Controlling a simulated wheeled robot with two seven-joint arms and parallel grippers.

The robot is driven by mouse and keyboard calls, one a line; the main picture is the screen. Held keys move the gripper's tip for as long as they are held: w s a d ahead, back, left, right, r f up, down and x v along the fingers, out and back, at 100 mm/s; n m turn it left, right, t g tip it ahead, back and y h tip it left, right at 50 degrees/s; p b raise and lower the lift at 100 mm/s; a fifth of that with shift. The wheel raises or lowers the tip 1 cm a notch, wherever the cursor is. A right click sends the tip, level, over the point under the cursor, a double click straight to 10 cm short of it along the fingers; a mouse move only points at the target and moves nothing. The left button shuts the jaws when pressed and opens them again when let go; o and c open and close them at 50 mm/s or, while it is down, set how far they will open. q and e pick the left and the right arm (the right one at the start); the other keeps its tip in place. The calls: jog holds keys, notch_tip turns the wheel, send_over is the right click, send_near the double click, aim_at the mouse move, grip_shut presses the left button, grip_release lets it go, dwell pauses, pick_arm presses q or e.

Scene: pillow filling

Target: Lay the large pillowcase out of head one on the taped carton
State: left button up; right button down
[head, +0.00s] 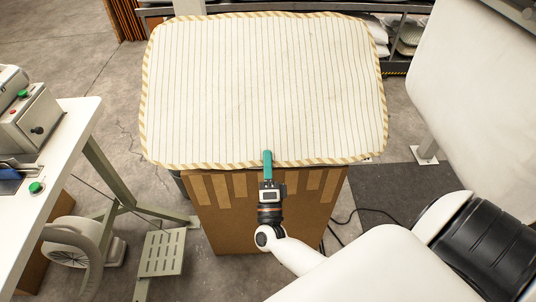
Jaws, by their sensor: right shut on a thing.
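The large pillowcase (265,85) is cream with thin stripes and a striped corded border. It lies spread out flat over the top of the taped carton (225,215), covering that top and overhanging its sides. Strips of tape show on the carton's brown front face. My right gripper (267,158) is shut on the pillowcase's near edge, around the middle of that edge, just above the carton's front. Its teal fingers point away from me. My left gripper is not in view.
A white worktable (50,190) with a machine (25,110) stands at the left, with a foot pedal (161,253) on the floor. A rack (400,35) with white pillows is behind at the right. A large white panel (475,80) stands at the right. A dark mat (400,200) lies below it.

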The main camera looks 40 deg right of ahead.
notch_tip(320, 180, down, 9)
jog(key=w+g+y+p, duration=0.1)
jog(key=g+y+p, duration=0.2)
jog(key=g+p, duration=0.2)
jog(key=shift+w+d, duration=0.25)
jog(key=shift+d, duration=0.2)
jog(key=c, duration=0.8)
grip_release()
jog(key=shift+y, duration=0.3)
jog(key=shift+o, duration=0.2)
jog(key=shift+s+a, duration=0.1)
jog(key=p+v, duration=0.1)
jog(key=v, duration=0.8)
